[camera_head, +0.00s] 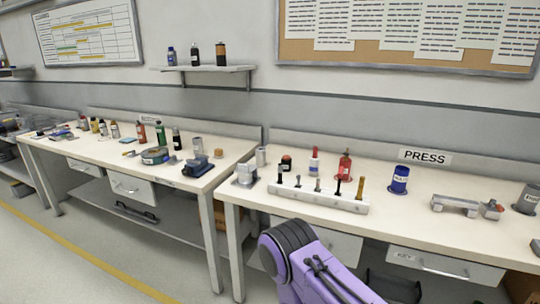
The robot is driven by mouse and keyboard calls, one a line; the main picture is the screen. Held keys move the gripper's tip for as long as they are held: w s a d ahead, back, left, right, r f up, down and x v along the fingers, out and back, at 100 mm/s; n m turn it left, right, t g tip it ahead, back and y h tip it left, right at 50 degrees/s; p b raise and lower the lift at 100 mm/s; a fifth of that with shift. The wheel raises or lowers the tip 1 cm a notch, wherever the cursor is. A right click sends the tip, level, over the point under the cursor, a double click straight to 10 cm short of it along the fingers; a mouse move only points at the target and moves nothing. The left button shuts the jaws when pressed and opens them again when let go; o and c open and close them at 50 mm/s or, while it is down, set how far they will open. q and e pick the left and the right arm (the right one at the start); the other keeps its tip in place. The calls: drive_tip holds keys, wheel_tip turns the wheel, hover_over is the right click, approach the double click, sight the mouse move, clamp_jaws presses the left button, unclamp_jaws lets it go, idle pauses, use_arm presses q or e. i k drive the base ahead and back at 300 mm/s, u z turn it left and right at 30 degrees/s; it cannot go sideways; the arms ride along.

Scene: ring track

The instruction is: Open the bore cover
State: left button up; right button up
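I cannot make out a bore cover for certain. A round device in teal and grey (155,156) lies on the left bench, with a blue and grey device (197,167) to its right; I cannot tell whether either has a cover. Neither of my grippers is in view. Only a purple link of one of my arms shows at the bottom middle, in front of the right bench.
The right bench (455,215) carries a grey tool rack (318,198), a blue can (399,180) and a metal fixture (455,205) near the PRESS sign (425,157). The left bench (95,150) holds several bottles. Open floor (100,240) lies at the lower left.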

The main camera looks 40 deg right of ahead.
sight(246, 169)
drive_tip(key=z, duration=0.85)
drive_tip(key=i, duration=0.7)
drive_tip(key=z, duration=0.85)
